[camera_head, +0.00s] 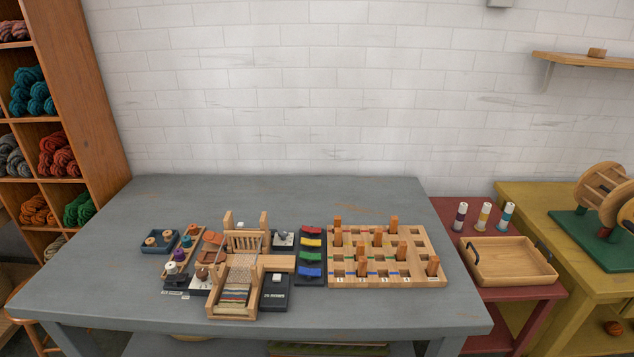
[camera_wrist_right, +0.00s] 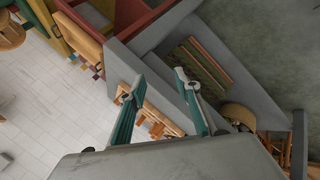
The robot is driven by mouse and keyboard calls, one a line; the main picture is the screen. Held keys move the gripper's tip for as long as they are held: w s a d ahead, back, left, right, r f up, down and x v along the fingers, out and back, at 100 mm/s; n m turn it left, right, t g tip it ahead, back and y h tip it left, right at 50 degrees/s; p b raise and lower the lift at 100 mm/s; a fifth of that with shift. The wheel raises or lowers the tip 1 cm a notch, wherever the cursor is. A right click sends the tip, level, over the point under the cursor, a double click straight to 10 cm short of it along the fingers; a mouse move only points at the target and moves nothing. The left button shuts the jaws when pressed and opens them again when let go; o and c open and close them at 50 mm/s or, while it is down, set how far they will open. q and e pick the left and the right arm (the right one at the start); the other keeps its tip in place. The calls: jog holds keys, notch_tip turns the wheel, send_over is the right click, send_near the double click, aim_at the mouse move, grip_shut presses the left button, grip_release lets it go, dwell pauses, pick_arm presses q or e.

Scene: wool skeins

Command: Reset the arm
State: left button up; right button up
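My right gripper (camera_wrist_right: 160,84) shows in the right wrist view. Its two teal-sided fingers stand well apart with nothing between them. It is over or near the grey table (camera_wrist_right: 160,38), whose edge and underside shelf lie beyond the fingers; the exact distance is hard to tell. Neither arm nor gripper shows in the head view, and my left gripper is in no frame. In the head view the grey table (camera_head: 130,225) stands in front of a white brick wall.
On the table are a small loom (camera_head: 236,285), a wooden peg board (camera_head: 385,268), a strip of coloured blocks (camera_head: 311,255) and a blue tray (camera_head: 160,243). A red side table (camera_head: 440,212) holds a wooden tray (camera_head: 508,262) and spools. A wool shelf (camera_head: 85,90) stands left. The table's left part is clear.

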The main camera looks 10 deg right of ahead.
jog(key=a+f+m+t+y, duration=0.3)
jog(key=a+f+y, duration=0.3)
jog(key=a+f, duration=0.7)
notch_tip(320, 180, down, 3)
jog(key=shift+w+r, duration=0.15)
jog(key=shift+r, duration=0.05)
